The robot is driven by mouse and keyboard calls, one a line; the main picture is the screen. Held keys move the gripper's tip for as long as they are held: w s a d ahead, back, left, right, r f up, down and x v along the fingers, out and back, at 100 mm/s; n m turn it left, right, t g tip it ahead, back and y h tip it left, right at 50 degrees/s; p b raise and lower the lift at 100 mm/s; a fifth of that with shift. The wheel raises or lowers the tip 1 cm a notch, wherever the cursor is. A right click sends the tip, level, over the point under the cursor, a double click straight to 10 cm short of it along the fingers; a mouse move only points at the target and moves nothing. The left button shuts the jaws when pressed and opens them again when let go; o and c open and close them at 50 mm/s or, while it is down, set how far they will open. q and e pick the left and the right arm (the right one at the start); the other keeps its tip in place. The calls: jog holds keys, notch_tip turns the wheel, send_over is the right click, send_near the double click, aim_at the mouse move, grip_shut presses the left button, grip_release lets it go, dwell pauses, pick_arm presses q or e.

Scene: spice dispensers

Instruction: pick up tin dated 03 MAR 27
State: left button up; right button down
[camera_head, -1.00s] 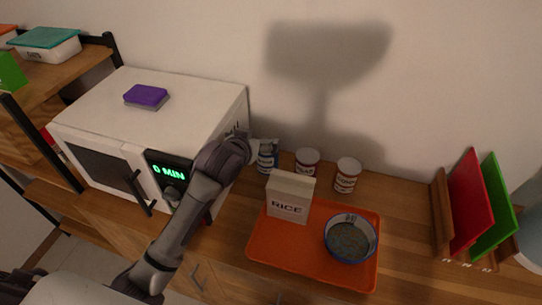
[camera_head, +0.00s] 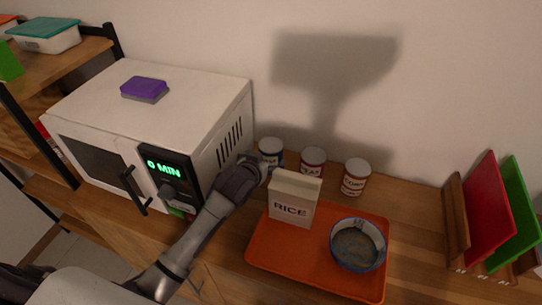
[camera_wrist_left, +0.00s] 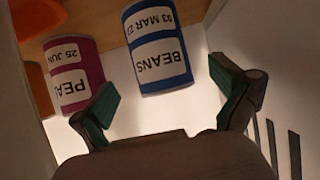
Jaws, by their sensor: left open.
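The tin dated 03 MAR 27 is a blue tin with white labels reading BEANS (camera_wrist_left: 156,45). In the head view this tin (camera_head: 271,152) stands on the counter beside the microwave, partly hidden by my gripper. My left gripper (camera_head: 267,167) is at its near side. In the left wrist view, my left gripper (camera_wrist_left: 160,92) is open, its green-padded fingers spread apart with nothing between them. The tin appears upside down just beyond the fingertips, not between them. My right gripper is not in view.
A red tin labelled PEAS, dated 25 JUN (camera_wrist_left: 75,75), stands beside the beans tin. Another red-and-white tin (camera_head: 356,177) is further right. The microwave (camera_head: 215,130) is close on the left. A rice box (camera_head: 293,200) and a bowl (camera_head: 357,244) sit on the orange tray (camera_head: 285,262) in front.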

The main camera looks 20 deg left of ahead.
pick_arm(q)
jog(key=x, duration=0.6)
jog(key=shift+w+f, duration=0.1)
jog(key=shift+w, duration=0.2)
jog(key=shift+s, duration=0.1)
jog(key=c, duration=1.5)
